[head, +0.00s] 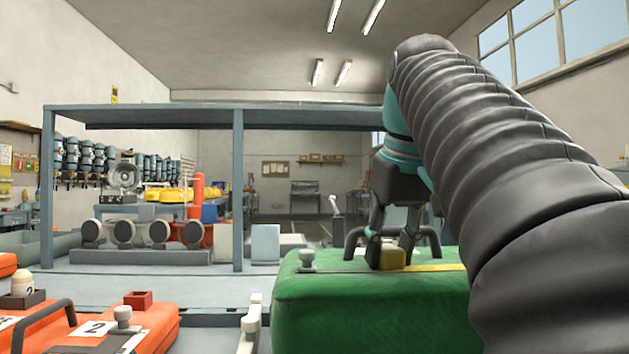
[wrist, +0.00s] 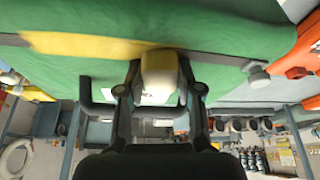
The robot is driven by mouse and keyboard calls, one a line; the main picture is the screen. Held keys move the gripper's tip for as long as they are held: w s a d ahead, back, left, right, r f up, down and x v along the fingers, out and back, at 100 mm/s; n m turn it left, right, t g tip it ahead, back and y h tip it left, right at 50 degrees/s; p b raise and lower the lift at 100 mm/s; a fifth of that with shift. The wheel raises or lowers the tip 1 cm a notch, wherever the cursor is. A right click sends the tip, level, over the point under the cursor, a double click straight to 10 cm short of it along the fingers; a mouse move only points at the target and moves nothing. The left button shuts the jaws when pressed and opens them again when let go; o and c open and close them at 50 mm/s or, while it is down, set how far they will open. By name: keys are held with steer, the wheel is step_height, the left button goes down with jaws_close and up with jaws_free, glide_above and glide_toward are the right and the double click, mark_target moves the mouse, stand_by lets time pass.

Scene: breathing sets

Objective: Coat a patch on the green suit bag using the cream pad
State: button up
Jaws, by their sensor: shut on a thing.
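The green suit bag (head: 370,305) lies at the front centre right, with a dark seam along its top, a grey knob and a dark handle. It also fills the upper part of the wrist view (wrist: 230,22). My gripper (head: 393,255) points down at the bag's top and is shut on the cream pad (head: 393,259). In the wrist view the pad (wrist: 159,75) sits between both fingers, at the end of a yellow strip (wrist: 85,46) on the bag. The pad appears to touch the bag, but the contact itself is hidden. My arm covers the bag's right side.
Orange bags (head: 150,325) with a handle and a knob lie at the lower left, with a small red box (head: 138,300) and a white bottle (head: 22,283). A blue-grey frame post (head: 238,190) stands behind. A row of round-ended cylinders (head: 125,232) sits at the back left.

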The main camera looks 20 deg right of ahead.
mark_target(389, 246)
steer(key=r+p, duration=0.4)
steer(key=r, duration=0.2)
steer(key=shift+w+p, duration=0.2)
steer(key=shift+p, duration=0.15)
steer(key=shift+r, duration=1.1)
